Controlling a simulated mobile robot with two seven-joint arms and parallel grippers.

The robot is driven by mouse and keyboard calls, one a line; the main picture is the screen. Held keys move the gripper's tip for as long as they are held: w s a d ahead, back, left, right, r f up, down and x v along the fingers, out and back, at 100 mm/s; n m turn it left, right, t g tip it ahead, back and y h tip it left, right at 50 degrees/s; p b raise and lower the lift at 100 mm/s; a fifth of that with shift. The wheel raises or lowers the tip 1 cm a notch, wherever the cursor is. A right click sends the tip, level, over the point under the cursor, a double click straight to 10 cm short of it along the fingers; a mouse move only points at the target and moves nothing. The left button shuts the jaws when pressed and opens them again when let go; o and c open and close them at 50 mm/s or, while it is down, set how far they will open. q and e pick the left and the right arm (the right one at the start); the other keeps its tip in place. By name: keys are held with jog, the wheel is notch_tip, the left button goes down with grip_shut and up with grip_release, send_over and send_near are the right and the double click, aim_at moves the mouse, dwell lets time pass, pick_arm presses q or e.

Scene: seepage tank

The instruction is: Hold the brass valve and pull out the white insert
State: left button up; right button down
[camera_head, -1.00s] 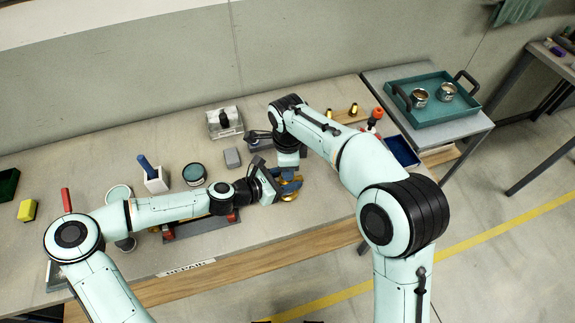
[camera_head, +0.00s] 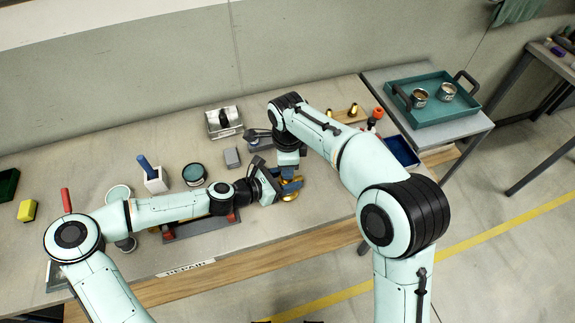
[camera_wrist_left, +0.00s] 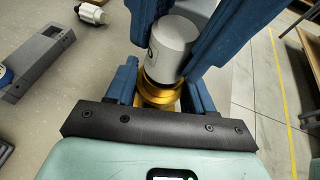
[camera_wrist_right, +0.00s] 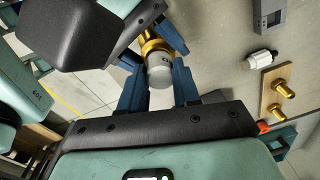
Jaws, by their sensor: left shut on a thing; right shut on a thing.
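The brass valve (camera_head: 289,196) is at the bench's front, between my grippers. In the left wrist view, its gold ring (camera_wrist_left: 160,94) sits between the blue fingers of my left gripper (camera_wrist_left: 163,88), which is shut on it. The white insert (camera_wrist_left: 172,48), a pale grey-white cylinder, stands in line with the valve and appears to touch it. In the right wrist view, the insert (camera_wrist_right: 159,73) is between the fingers of my right gripper (camera_wrist_right: 158,80), shut on it, with the brass (camera_wrist_right: 152,43) beyond. How deep the insert sits is hidden.
A small white fitting (camera_wrist_right: 262,58) and a wooden board with brass fittings (camera_wrist_right: 277,90) lie near the right gripper. A teal tray (camera_head: 445,112) is on the side table.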

jog(key=shift+r, duration=0.15)
jog(key=shift+r, duration=2.1)
pick_arm(q)
jog(key=o, duration=1.4)
jog(key=v, duration=1.2)
